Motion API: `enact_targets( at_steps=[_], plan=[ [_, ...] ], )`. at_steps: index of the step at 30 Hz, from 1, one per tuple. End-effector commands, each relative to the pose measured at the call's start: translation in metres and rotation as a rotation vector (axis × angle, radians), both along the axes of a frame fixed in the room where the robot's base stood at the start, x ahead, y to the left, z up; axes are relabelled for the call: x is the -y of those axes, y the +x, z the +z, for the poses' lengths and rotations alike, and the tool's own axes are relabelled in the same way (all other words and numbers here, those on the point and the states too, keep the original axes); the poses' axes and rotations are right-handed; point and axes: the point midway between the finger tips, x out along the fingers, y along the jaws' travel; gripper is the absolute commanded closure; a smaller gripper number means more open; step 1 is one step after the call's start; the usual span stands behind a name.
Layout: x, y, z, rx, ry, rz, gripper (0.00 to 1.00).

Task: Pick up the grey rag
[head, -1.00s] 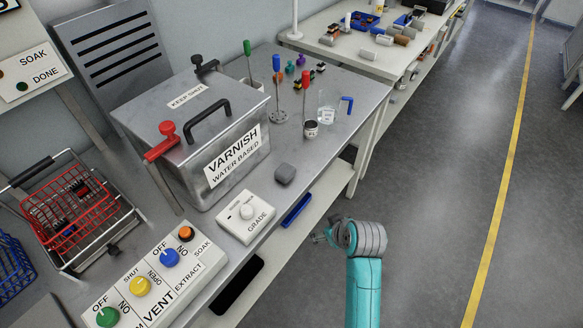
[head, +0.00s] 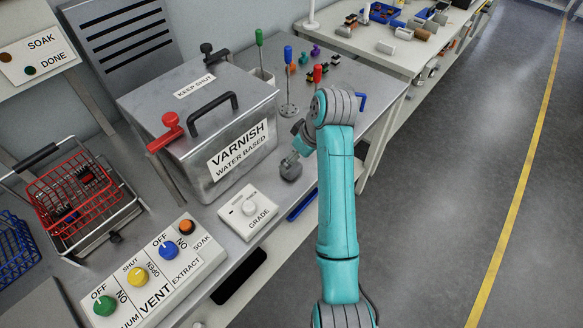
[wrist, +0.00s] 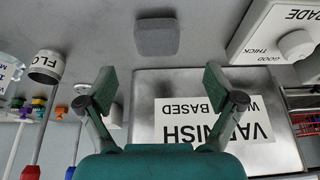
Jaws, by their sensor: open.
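The grey rag (head: 291,170) is a small, rounded dark grey block on the metal bench, in front of the varnish tank and beyond the grade dial box. In the wrist view the rag (wrist: 157,37) lies at the upper middle, ahead of the gap between my fingers. My gripper (head: 300,143) is just above and beside the rag in the head view, partly hidden by my own wrist. In the wrist view my gripper (wrist: 163,85) is open, its two green fingers spread wide with nothing between them.
The metal varnish tank (head: 215,170) with its black handle stands close left of my gripper. The grade dial box (head: 247,212) is nearer. Screwdriver-like tools, including a blue-handled one (head: 288,53), stand behind. A red wire basket (head: 72,200) is at the left. Open floor lies right.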

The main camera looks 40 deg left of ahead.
Motion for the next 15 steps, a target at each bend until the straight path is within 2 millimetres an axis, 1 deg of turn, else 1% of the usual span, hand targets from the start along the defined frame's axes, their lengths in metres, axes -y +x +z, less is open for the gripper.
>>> enact_targets(
  at_steps=[1,3,8,10,15],
  plan=[
    [-0.003,0.0,-0.007,-0.002,-0.001,0.001,0.08],
    [-0.005,0.0,-0.012,0.0,0.0,0.001,0.08],
    [-0.008,0.001,-0.021,0.0,0.0,0.0,0.08],
    [-0.009,0.002,-0.027,0.0,0.0,0.0,0.08],
    [-0.015,0.004,-0.052,-0.001,-0.002,-0.001,0.08]
  ],
)
